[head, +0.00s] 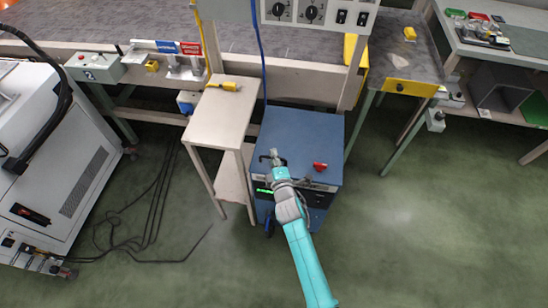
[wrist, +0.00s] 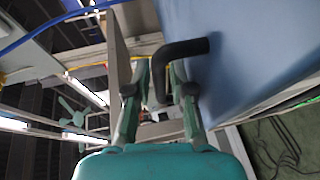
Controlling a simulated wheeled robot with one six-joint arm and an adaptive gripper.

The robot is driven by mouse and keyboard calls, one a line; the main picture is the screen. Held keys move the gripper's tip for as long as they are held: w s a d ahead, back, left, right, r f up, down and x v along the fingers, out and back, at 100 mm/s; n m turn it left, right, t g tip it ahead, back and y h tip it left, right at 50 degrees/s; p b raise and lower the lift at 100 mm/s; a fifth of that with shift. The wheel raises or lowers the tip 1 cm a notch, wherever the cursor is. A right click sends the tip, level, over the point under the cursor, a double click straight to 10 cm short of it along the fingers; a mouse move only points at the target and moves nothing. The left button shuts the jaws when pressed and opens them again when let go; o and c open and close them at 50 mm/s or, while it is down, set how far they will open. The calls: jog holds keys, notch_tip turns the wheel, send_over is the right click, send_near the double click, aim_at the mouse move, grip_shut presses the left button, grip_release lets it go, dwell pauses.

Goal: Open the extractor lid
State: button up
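The extractor is a blue cabinet below the workbench, and its flat blue lid (head: 298,132) looks closed in the head view. The lid's blue surface (wrist: 245,40) fills the upper right of the wrist view. A bent black handle (wrist: 182,48) sticks out from it. My gripper (head: 273,158) is over the left front part of the extractor in the head view. In the wrist view my gripper (wrist: 160,78) has its two fingers apart, with the handle's bar between them and gaps on both sides. No grip on the handle shows.
A red knob (head: 319,166) sits on the extractor right of my gripper. A narrow beige side table (head: 217,110) stands close on the left, with a yellow item (head: 229,86) on it. A blue cable (head: 260,50) hangs behind. Open green floor (head: 400,230) lies to the right.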

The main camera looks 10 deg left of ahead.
grip_shut()
jog(key=shift+r, duration=0.1)
